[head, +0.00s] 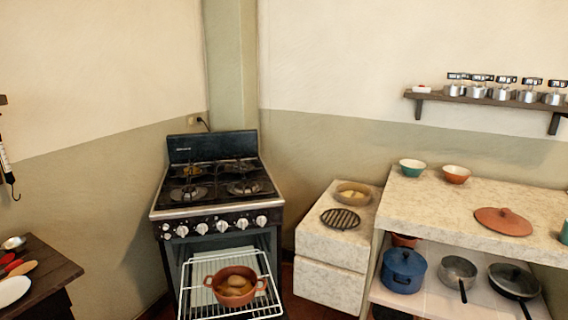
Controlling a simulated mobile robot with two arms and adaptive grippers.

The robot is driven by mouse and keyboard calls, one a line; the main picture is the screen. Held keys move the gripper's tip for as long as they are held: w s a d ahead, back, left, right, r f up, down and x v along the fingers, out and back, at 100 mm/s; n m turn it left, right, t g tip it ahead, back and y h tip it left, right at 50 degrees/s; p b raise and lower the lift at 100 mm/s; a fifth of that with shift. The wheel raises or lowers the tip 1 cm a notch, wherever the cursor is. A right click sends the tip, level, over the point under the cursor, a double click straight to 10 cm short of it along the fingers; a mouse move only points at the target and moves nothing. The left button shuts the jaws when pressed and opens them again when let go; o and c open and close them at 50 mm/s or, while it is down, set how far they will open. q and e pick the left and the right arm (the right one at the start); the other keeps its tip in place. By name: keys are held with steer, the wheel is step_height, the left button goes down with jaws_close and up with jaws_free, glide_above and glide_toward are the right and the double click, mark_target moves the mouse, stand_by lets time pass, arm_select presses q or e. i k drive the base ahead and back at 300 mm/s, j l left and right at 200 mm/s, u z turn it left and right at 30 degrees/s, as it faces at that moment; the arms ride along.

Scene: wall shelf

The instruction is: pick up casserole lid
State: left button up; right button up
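A round terracotta casserole lid (503,222) with a small raised knob lies flat on the pale stone counter (440,205) at the right. A terracotta casserole (233,285) with two handles and food inside stands uncovered on the pulled-out wire rack (272,309) of the open oven. Neither of my grippers shows in the head view.
A green bowl (412,168) and an orange bowl (456,174) stand behind the lid. A blue pot (403,270), a saucepan (458,273) and a frying pan (514,281) sit underneath. A wall shelf (440,97) hangs above. The counter left of the lid is clear.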

mark_target(503, 221)
steer(key=z, duration=1.35)
steer(key=u, duration=1.7)
steer(key=i+l, duration=0.1)
steer(key=l, duration=0.4)
steer(key=i+l, duration=0.1)
steer(key=l, duration=0.4)
steer(key=z, duration=0.05)
